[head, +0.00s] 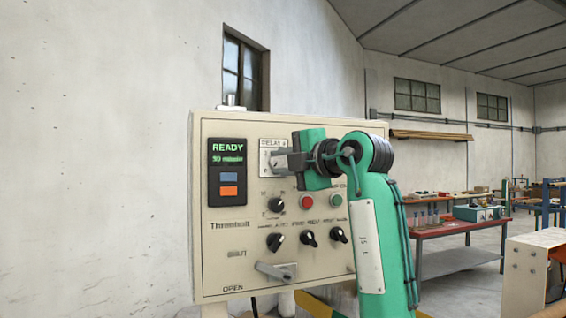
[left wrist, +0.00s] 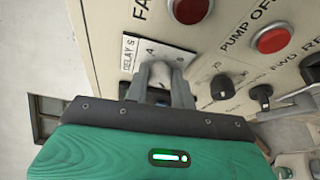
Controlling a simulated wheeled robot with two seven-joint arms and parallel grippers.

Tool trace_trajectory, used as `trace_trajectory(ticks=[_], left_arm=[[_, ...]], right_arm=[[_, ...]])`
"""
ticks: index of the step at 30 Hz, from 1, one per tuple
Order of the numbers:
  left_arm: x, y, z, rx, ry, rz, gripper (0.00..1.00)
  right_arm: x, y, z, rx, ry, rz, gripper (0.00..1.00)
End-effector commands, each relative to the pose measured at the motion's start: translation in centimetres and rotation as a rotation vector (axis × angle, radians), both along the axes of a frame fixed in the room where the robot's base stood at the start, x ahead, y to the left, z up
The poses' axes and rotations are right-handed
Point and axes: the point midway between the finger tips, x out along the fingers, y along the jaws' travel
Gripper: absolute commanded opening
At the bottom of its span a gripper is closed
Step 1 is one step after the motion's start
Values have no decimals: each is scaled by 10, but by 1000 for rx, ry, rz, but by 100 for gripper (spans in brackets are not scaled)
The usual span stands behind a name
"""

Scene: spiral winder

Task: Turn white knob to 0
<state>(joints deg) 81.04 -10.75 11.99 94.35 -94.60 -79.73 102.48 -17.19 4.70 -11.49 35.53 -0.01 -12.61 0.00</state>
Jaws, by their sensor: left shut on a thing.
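The control panel (head: 225,255) is a beige upright board facing me. My left gripper (head: 279,161) is at its upper middle, in front of the white plate marked "DELAY S" (head: 268,145). In the left wrist view, the two grey fingers (left wrist: 161,88) are shut on the white knob (left wrist: 165,66), which stands on the same plate (left wrist: 129,52). Only a pale part of the knob shows between and behind the fingers. Its pointer and the 0 mark cannot be made out. In the head view the gripper hides the knob. My right gripper is not in view.
Below the gripper are black knobs (head: 274,242), a red button (head: 307,202) and a grey lever (head: 275,271). A display (head: 228,151) at left reads "READY". In the left wrist view, red buttons (left wrist: 188,8) and black knobs (left wrist: 221,88) sit close to the fingers.

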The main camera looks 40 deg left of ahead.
Motion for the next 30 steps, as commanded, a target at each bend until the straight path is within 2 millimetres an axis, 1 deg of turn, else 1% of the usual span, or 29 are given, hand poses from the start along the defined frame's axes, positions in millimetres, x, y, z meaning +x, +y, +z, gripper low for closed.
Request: trace_trajectory(ticks=[4,5,6,8,16,20,23,30], left_arm=[[0,0,2,4,-1,-1,2],[0,0,2,4,-1,-1,27],[0,0,2,4,-1,-1,35],[0,0,2,3,-1,-2,46],[0,0,1,2,0,-1,47],[0,-8,0,3,0,-2,47],[-1,-23,-1,2,0,-4,47],[-6,-78,2,4,-2,-4,47]], right_arm=[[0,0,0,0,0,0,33],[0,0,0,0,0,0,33],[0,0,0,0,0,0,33],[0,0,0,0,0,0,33],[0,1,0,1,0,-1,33],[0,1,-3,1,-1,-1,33],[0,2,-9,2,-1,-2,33],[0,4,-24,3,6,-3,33]])
